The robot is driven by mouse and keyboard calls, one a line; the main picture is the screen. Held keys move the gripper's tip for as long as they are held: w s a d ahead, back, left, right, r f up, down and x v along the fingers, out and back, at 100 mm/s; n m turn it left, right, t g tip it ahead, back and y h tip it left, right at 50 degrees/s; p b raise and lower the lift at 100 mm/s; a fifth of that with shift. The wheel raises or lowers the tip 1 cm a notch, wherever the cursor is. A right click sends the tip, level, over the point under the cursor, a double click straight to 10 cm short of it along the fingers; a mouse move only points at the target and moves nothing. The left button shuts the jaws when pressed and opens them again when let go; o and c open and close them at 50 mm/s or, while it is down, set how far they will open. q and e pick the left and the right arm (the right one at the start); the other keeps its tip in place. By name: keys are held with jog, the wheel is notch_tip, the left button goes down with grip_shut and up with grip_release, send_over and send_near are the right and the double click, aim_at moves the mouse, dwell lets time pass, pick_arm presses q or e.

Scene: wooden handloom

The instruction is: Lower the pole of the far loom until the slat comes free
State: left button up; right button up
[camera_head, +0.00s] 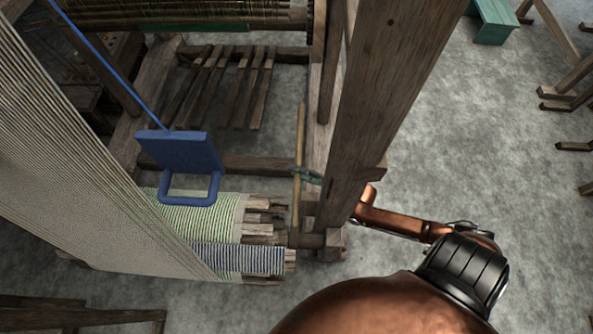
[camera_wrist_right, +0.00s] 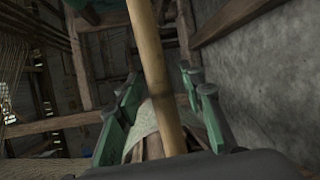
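The pole (camera_head: 299,150), a thin pale wooden rod, stands nearly upright beside the thick loom post. Its lower end meets the end of the cloth beam (camera_head: 308,240). Several wooden slats (camera_head: 262,217) stick out of the striped cloth roll; I cannot tell which is the task's slat. My right gripper (camera_head: 306,176), with green fingers, is at the pole's middle, partly hidden by the post. In the right wrist view, the pole (camera_wrist_right: 152,65) runs between the fingers of the right gripper (camera_wrist_right: 163,95), with gaps on both sides. My left gripper is out of view.
The thick wooden post (camera_head: 378,95) stands close to my right arm. Taut warp threads (camera_head: 70,170) slope down on the left. A blue handled block (camera_head: 180,153) hangs on a blue cord. Bare grey floor (camera_head: 470,130) lies to the right.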

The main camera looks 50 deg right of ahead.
jog(key=shift+c, duration=0.6)
grip_shut()
